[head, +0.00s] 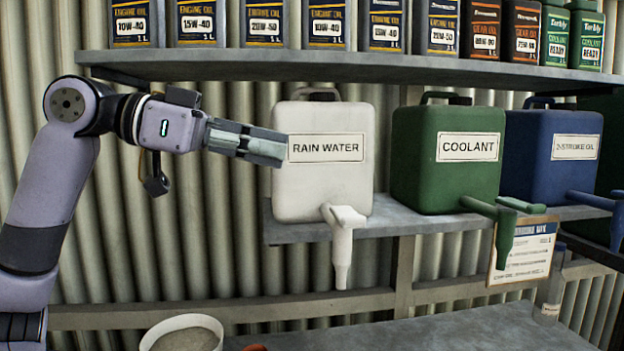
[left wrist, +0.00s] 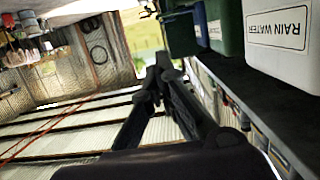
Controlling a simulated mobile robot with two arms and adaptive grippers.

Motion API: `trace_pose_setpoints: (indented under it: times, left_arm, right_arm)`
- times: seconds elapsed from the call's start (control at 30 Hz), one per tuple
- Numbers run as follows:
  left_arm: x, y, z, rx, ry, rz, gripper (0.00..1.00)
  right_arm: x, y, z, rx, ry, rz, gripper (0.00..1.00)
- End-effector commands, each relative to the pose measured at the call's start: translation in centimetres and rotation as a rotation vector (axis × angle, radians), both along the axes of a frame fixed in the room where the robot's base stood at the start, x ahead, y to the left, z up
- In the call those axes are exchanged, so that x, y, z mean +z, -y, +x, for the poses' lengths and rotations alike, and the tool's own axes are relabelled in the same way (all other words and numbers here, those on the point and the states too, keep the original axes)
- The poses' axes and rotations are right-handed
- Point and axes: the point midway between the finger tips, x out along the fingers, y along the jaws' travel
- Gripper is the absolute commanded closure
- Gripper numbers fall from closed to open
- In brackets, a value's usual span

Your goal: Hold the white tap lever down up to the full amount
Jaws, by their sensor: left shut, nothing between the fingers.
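The white rain water container (head: 322,190) stands on the lower shelf, and its label also shows at the upper right of the left wrist view (left wrist: 279,27). The white tap (head: 342,258) sticks out from its base, with the white lever (head: 349,216) on top. My left gripper (head: 284,148) is shut and empty. It points right, and its tips overlap the left edge of the label, above and left of the lever and apart from it. The shut fingers also show in the left wrist view (left wrist: 163,65), where the tap and lever do not appear. My right gripper is out of view.
A green coolant container (head: 416,180) and a blue two-stroke oil container (head: 540,170) with their own taps stand to the right. An upper shelf (head: 300,66) with bottles runs above. A white bucket (head: 168,325) sits below, left of the tap.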

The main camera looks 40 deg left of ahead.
Motion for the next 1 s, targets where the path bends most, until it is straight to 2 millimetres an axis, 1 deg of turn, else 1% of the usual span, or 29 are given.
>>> trace_pose_setpoints:
  times: [0.27, 0.4, 0.57, 0.6, 0.63, 0.7, 0.83, 1.0]
  left_arm:
    - [-0.9, 3.0, 3.4, -0.002, -0.007, 0.004, 1.0]
    - [-1.4, 4.5, 5.2, -0.002, -0.006, 0.003, 1.0]
    - [-1.9, 6.0, 7.0, -0.002, -0.006, 0.003, 1.0]
    - [-3.1, 6.1, 7.1, -0.002, -0.004, 0.001, 1.0]
    - [-3.7, 6.1, 7.1, -0.002, -0.002, 0.0, 1.0]
    - [-4.5, 6.0, 7.0, -0.002, -0.002, 0.0, 1.0]
    - [-5.6, 6.0, 7.0, -0.001, -0.002, 0.0, 1.0]
    - [-6.4, 6.0, 7.0, -0.001, -0.002, 0.0, 1.0]
  right_arm:
    - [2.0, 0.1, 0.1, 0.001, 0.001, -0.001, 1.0]
    - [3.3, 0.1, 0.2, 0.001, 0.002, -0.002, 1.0]
    - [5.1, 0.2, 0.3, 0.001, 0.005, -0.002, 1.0]
    - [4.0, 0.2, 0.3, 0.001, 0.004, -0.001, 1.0]
    - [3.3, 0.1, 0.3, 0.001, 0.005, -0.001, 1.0]
    - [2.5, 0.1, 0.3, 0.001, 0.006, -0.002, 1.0]
    - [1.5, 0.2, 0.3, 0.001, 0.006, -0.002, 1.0]
    - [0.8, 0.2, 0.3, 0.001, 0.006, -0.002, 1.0]
